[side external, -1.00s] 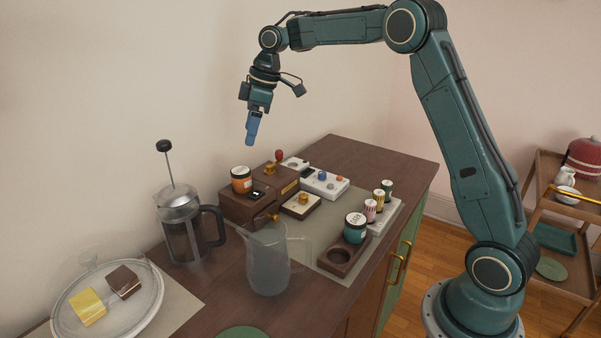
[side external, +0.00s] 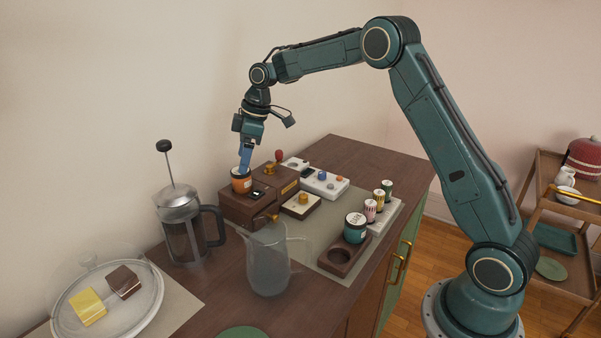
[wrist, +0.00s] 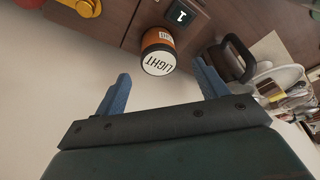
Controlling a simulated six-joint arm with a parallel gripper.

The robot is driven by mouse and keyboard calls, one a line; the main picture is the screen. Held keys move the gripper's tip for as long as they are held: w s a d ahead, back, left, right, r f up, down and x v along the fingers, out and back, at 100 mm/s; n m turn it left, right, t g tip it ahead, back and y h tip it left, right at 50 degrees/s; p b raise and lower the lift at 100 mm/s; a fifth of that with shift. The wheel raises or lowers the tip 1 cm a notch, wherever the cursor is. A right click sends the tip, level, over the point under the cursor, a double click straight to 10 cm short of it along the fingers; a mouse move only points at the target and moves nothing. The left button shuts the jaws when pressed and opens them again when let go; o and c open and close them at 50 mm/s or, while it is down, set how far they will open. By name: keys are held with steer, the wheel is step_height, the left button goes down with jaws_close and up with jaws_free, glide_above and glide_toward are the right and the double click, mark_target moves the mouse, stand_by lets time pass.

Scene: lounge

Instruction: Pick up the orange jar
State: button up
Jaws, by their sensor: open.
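Nothing is between the fingers.
The brown box (side external: 240,207) carries a small dark display and knobs. A French press (side external: 182,225) stands left, a clear pitcher (side external: 267,265) in front. A teal jar (side external: 355,228) sits in a wooden holder right. The wall is close behind the box.

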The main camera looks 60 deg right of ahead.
mark_target(239, 177)
steer(key=shift+x, duration=0.85)
steer(key=shift+x, duration=2.6)
steer(key=c, duration=1.2)
steer(key=shift+r, duration=0.1)
steer(key=shift+r, duration=5)
